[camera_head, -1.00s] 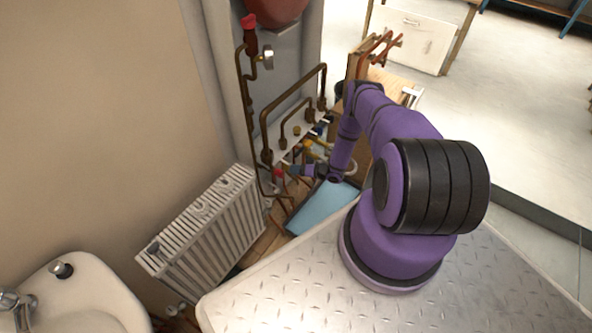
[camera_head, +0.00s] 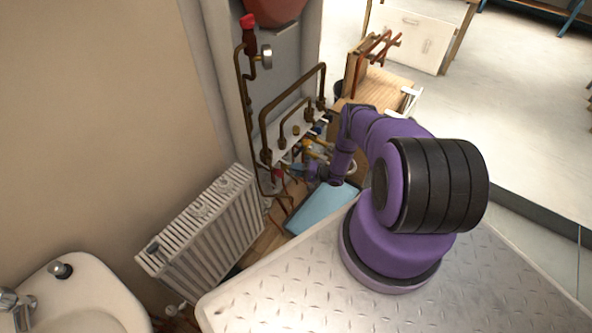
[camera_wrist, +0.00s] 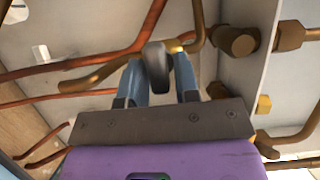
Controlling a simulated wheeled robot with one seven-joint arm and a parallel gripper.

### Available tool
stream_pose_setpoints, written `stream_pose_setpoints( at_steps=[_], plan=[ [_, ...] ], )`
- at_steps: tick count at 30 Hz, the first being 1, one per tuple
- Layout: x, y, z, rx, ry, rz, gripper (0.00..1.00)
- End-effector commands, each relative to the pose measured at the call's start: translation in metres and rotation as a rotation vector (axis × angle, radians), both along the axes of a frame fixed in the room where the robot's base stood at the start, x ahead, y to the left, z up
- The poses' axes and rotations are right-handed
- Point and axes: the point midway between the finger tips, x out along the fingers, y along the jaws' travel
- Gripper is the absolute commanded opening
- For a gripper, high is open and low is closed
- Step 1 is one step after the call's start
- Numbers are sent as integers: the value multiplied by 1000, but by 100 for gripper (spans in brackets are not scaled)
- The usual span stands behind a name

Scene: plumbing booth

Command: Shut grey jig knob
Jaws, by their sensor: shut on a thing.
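The grey jig knob (camera_wrist: 156,66) is a dark, rounded lever-like piece in the wrist view, in front of a brass pipe fitting. My gripper (camera_wrist: 160,76) has its two blue-grey fingers on either side of it and is shut on it. In the head view my gripper (camera_head: 299,171) is low at the pipework, to the right of the radiator. The knob is too small and covered there to make out, and its exact turn angle cannot be told.
Copper and brass pipes (camera_head: 293,107) on a wall panel run close around my gripper. A white radiator (camera_head: 205,232) stands to the left, and a light-blue panel (camera_head: 320,207) lies just below. A wooden stand (camera_head: 385,88) is behind my arm.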

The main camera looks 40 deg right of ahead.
Motion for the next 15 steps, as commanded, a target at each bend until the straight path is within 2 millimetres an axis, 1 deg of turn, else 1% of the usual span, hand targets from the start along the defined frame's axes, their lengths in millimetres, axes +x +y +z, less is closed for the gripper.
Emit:
stream_pose_setpoints(
  at_steps=[15],
  plan=[
    [-1, -1, -1, 31, 13, -2, 6]
  ],
)
